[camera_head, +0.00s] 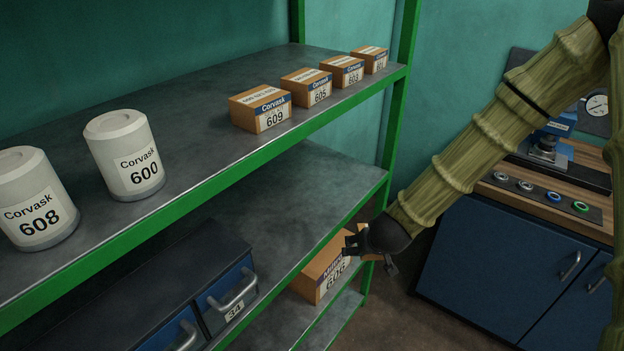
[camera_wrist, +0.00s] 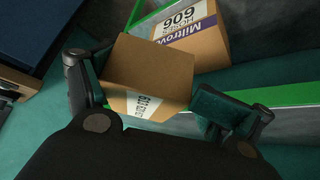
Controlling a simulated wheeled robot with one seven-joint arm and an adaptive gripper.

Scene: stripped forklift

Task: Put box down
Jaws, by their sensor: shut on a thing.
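My gripper (camera_head: 370,256) is shut on a small brown cardboard box (camera_wrist: 148,76), which sits between its two fingers in the wrist view. The held box has a white label, upside down there, that seems to read 601. In the head view my gripper hides nearly all of it. My gripper is at the right end of the green-edged shelf unit (camera_head: 220,165), below the upper shelf level and in front of a larger brown box marked 606 (camera_head: 322,264). That larger box also shows behind the held box in the wrist view (camera_wrist: 207,45). I cannot tell whether the held box touches anything.
The upper shelf carries several small brown boxes (camera_head: 260,108) and two white canisters (camera_head: 125,155), with bare surface between. A blue drawer unit (camera_head: 215,285) stands on the lower shelf, left of the larger box. A blue cabinet with a wooden top (camera_head: 500,262) stands at the right.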

